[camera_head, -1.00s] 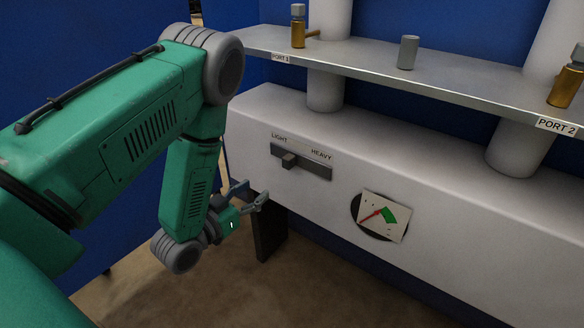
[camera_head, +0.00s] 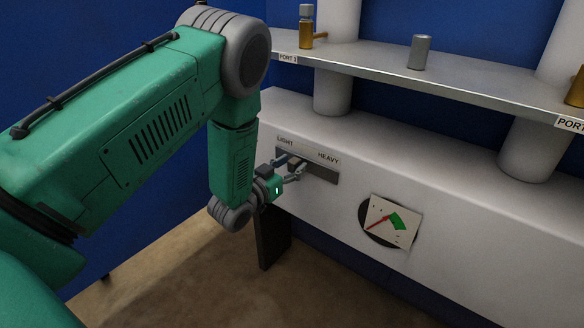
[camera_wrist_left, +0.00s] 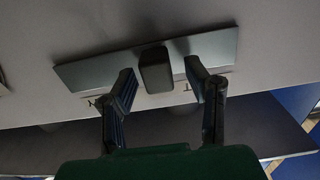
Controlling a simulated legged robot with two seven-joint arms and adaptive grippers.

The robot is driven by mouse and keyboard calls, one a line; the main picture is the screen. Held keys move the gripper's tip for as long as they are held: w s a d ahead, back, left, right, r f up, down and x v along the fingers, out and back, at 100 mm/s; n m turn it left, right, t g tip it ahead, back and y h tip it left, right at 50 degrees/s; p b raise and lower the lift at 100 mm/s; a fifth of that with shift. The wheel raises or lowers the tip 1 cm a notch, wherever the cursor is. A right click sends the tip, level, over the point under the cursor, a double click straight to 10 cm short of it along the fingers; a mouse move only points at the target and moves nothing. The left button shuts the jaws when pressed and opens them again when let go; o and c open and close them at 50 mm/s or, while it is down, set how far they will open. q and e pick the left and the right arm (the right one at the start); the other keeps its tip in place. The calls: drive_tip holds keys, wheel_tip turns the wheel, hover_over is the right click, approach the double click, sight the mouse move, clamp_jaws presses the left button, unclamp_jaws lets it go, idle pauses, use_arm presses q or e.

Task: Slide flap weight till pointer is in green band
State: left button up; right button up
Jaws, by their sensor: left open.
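The flap weight is a small dark block (camera_wrist_left: 155,70) on a grey slide plate (camera_wrist_left: 212,44). In the head view the plate (camera_head: 325,174) sits under the LIGHT and HEAVY labels, with the block (camera_head: 297,165) toward the LIGHT side. My left gripper (camera_head: 290,168) is at the block, and in the left wrist view its open fingers (camera_wrist_left: 160,82) stand on either side of it with gaps showing. The dial (camera_head: 391,222) has a red pointer (camera_head: 379,223) directed to the lower left, outside the green band (camera_head: 398,222). My right gripper is not in view.
A metal shelf (camera_head: 450,83) runs above the white housing (camera_head: 330,125). It carries a brass fitting (camera_head: 306,30) at PORT 1, a grey cylinder (camera_head: 419,52) and another brass fitting (camera_head: 576,90) at PORT 2. The housing front between plate and dial is clear.

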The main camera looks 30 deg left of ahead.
use_arm(q)
drive_tip(key=shift+w, duration=0.1)
drive_tip(key=shift+d, duration=0.1)
clamp_jaws()
drive_tip(key=shift+d+p, duration=0.4)
drive_tip(key=shift+d, duration=0.3)
unclamp_jaws()
